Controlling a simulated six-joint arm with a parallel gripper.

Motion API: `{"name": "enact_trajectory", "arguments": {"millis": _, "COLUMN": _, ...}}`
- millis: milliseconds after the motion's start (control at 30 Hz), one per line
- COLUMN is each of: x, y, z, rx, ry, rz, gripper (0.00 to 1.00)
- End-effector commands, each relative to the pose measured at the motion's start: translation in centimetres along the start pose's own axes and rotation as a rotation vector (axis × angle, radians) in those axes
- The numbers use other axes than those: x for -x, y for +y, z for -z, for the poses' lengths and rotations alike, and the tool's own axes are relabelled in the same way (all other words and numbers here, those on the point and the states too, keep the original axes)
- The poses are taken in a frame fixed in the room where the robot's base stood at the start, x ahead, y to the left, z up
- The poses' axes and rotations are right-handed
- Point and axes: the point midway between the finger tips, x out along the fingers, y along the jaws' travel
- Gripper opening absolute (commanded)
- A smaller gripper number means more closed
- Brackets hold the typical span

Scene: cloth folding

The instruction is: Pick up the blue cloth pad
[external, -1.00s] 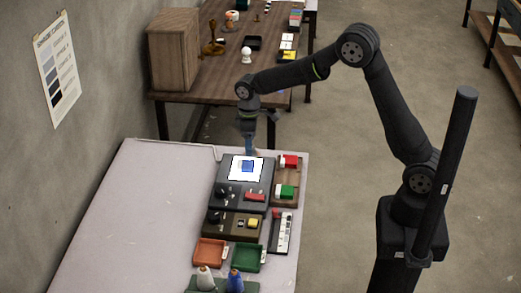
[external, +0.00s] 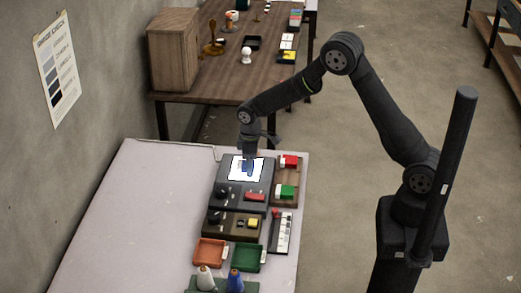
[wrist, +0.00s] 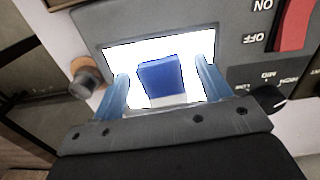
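The blue cloth pad (wrist: 161,78) lies on the bright white lit panel (wrist: 115,52) of a dark grey box. In the wrist view it sits between the two light-blue fingers of my gripper (wrist: 163,80), with a gap on each side. My gripper is open, and its fingers do not touch the pad. In the external view my gripper (external: 249,167) is just over the lit panel (external: 236,172) and hides most of the pad.
The box has a red switch (wrist: 297,22) and a dark knob (wrist: 268,100) near the panel. Red and green blocks stand in a wooden tray (external: 290,178) to the right. Orange (external: 210,252) and green (external: 248,257) trays lie in front. The table's left side is clear.

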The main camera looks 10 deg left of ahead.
Motion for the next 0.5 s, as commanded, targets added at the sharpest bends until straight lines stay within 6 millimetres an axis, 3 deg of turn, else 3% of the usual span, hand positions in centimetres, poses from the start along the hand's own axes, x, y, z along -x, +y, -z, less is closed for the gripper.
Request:
{"name": "enact_trajectory", "arguments": {"millis": 33, "x": 0.02, "y": 0.0, "z": 0.01, "rx": 0.0, "ry": 0.0, "rz": 0.0, "gripper": 0.61}}
{"name": "enact_trajectory", "arguments": {"millis": 233, "x": 0.04, "y": 0.0, "z": 0.01, "rx": 0.0, "ry": 0.0, "rz": 0.0, "gripper": 0.23}}
{"name": "enact_trajectory", "arguments": {"millis": 500, "x": 0.13, "y": 0.01, "z": 0.03, "rx": 0.0, "ry": 0.001, "rz": 0.0, "gripper": 0.23}}
